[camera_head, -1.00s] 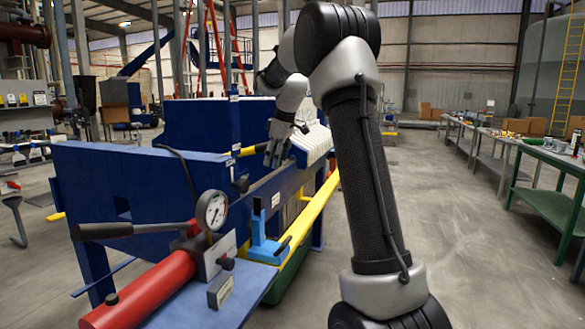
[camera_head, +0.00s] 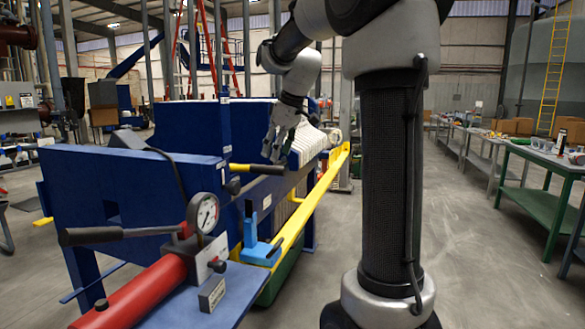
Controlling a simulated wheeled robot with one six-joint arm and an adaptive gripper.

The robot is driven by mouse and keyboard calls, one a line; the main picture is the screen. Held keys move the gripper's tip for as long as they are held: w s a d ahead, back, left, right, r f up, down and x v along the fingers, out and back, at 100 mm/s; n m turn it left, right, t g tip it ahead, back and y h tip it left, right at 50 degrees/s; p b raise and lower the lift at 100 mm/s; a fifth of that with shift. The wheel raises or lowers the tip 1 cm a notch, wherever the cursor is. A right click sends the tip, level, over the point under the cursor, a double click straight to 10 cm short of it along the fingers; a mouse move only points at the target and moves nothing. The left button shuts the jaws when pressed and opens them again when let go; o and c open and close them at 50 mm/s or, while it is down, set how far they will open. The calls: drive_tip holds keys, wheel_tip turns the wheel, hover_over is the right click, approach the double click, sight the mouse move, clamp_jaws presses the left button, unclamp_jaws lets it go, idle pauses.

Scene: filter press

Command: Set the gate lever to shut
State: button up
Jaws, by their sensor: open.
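No readable label marks the gate lever, so I cannot tell which part it is. My gripper (camera_head: 275,157) is open, fingers pointing down, just above the right end of the yellow handle in the picture. Contact cannot be told.
A red cylinder (camera_head: 140,293) with a pressure gauge (camera_head: 204,212) and long black handle (camera_head: 92,234) fills the near left. White filter plates (camera_head: 309,144) stand behind my gripper. Green-legged tables (camera_head: 540,190) line the right, with clear floor between.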

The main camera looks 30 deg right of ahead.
drive_tip(key=s+a+f+m, duration=0.1)
drive_tip(key=s+a, duration=0.1)
drive_tip(key=s, duration=0.5)
drive_tip(key=s+a+m, duration=0.2)
drive_tip(key=s, duration=0.5)
drive_tip(key=shift+s+a+f+h, duration=0.25)
drive_tip(key=shift+s+f+h, duration=0.05)
drive_tip(key=shift+s+f, duration=0.1)
